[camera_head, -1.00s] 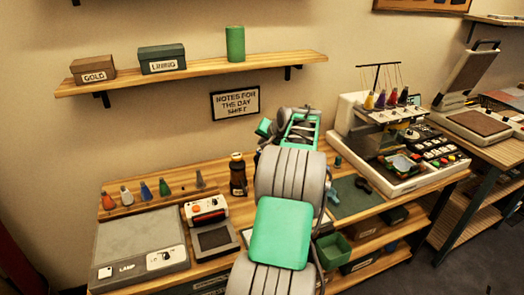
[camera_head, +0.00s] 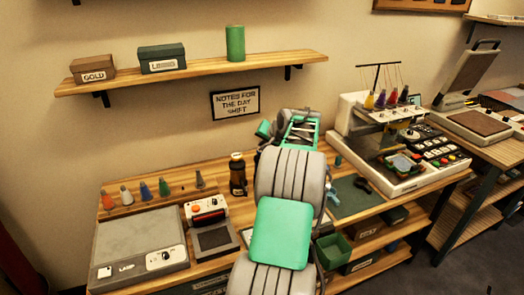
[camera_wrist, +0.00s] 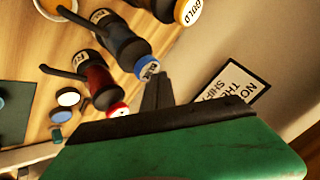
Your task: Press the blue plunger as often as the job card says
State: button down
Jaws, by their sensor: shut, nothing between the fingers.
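In the wrist view, three pump bottles stand in a row on the wooden table. The middle one is dark, with the blue plunger (camera_wrist: 147,68) on its top. The red-topped bottle (camera_wrist: 100,86) is to its lower left, and the gold-topped plunger (camera_wrist: 190,11) is at the upper right. My gripper (camera_wrist: 157,84) is shut and empty, its dark fingertips just below the blue plunger in the picture; I cannot tell if they touch. My arm hides the gripper and most bottles in the head view. No readable job card shows.
A framed notes sign (camera_head: 235,103) hangs on the wall under the shelf (camera_head: 200,72). A dark bottle (camera_head: 238,176) stands left of my arm. A lamp box (camera_head: 140,240) and coloured cones are at left; an embroidery machine (camera_head: 385,140) is at right.

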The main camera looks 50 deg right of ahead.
jog(key=shift+f+b, duration=0.5)
jog(key=shift+f, duration=0.5)
dwell(0.5)
jog(key=shift+r, duration=0.1)
jog(key=shift+r+p, duration=0.9)
jog(key=shift+r, duration=0.35)
jog(key=shift+r+p, duration=1.9)
jog(key=shift+r, duration=0.6)
